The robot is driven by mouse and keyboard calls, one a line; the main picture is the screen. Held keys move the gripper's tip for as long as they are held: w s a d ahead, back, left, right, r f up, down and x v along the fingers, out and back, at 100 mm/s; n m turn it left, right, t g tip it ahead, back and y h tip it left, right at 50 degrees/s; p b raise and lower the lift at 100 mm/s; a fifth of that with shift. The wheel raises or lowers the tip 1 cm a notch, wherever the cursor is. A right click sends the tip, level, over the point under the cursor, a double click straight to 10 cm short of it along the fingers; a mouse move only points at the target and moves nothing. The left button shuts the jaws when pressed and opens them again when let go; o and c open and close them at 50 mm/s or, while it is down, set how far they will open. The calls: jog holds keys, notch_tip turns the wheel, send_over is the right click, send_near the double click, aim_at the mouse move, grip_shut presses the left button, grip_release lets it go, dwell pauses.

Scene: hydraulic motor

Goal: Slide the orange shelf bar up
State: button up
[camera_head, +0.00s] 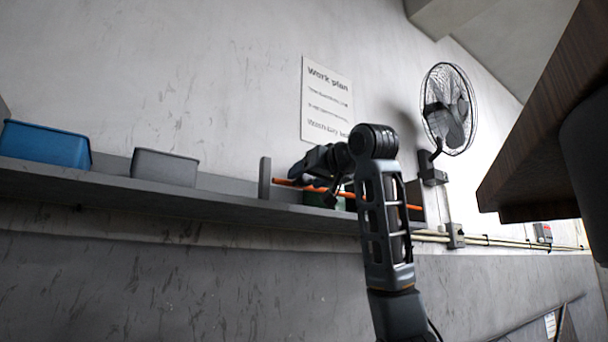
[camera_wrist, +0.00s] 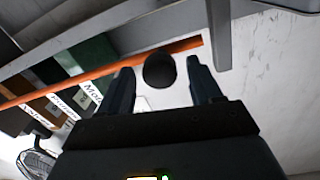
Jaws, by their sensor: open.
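The orange shelf bar (camera_head: 285,182) runs along the front of the wall shelf in the head view, partly hidden behind my arm. In the wrist view the orange bar (camera_wrist: 60,85) slants up from the left edge to a grey post. My gripper (camera_wrist: 159,66) is open, its two dark fingers pointing at the bar near its right end. The bar crosses just beyond the fingertips; I cannot tell whether they touch it. A dark round shape (camera_wrist: 159,71) shows between the fingers. In the head view my gripper (camera_head: 300,168) is by the bar's left part.
The grey shelf (camera_head: 110,188) holds a blue bin (camera_head: 45,144) and a grey bin (camera_head: 164,167) on the left. Labelled boxes (camera_wrist: 97,58) stand behind the bar. A fan (camera_head: 448,108) is on the wall to the right. A brown overhang (camera_head: 540,130) fills the right side.

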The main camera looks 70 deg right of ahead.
jog(key=shift+x, duration=1.1)
grip_shut()
